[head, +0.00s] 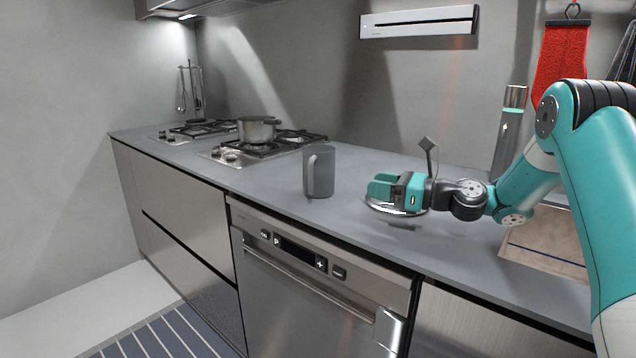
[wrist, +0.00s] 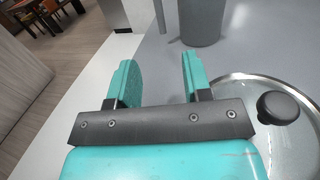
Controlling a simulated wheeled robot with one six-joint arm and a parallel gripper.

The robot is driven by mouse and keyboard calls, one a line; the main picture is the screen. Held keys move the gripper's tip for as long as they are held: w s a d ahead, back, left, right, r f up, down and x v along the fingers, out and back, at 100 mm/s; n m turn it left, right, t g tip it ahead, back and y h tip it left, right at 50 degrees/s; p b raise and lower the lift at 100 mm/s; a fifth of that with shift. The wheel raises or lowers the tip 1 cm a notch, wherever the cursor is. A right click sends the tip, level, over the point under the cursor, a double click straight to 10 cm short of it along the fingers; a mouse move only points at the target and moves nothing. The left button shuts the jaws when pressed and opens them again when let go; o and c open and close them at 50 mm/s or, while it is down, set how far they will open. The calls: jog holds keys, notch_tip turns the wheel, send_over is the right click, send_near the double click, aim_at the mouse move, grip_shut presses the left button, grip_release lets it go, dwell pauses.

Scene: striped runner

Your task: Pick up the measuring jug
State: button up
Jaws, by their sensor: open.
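The measuring jug (head: 322,172) is a grey, tall vessel standing upright on the counter, with its handle on the left front side. In the wrist view its lower part (wrist: 200,22) shows at the top, beyond the right fingertip, cut off by the frame edge. My gripper (head: 378,187) is to the right of the jug in the head view, low over the counter and pointing toward it. In the wrist view my gripper (wrist: 157,72) has its two teal fingers apart with nothing between them. A gap separates the fingers from the jug.
A glass lid (wrist: 299,130) with a black knob lies on the counter beside my gripper. A pot (head: 257,130) stands on the hob to the left. A board (head: 545,246) lies at the right. The counter's front edge (head: 370,245) runs close by.

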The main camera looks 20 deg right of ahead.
jog(key=p, duration=0.1)
jog(key=r+p, duration=0.1)
jog(key=shift+w+a+p, duration=0.25)
jog(key=shift+w+p, duration=0.1)
jog(key=shift+p, duration=0.05)
jog(key=w+a+p, duration=0.1)
jog(key=p, duration=0.3)
jog(key=shift+a, duration=0.1)
send_near(310, 173)
jog(key=x, duration=0.5)
jog(key=shift+w+d+f, duration=0.2)
jog(key=shift+w+d, duration=0.1)
jog(key=shift+d, duration=0.05)
jog(key=shift+p+x, duration=0.7)
jog(key=shift+x, duration=2.1)
jog(key=shift+s+a, duration=0.1)
jog(key=shift+c, duration=0.3)
jog(key=shift+r, duration=0.1)
grip_shut()
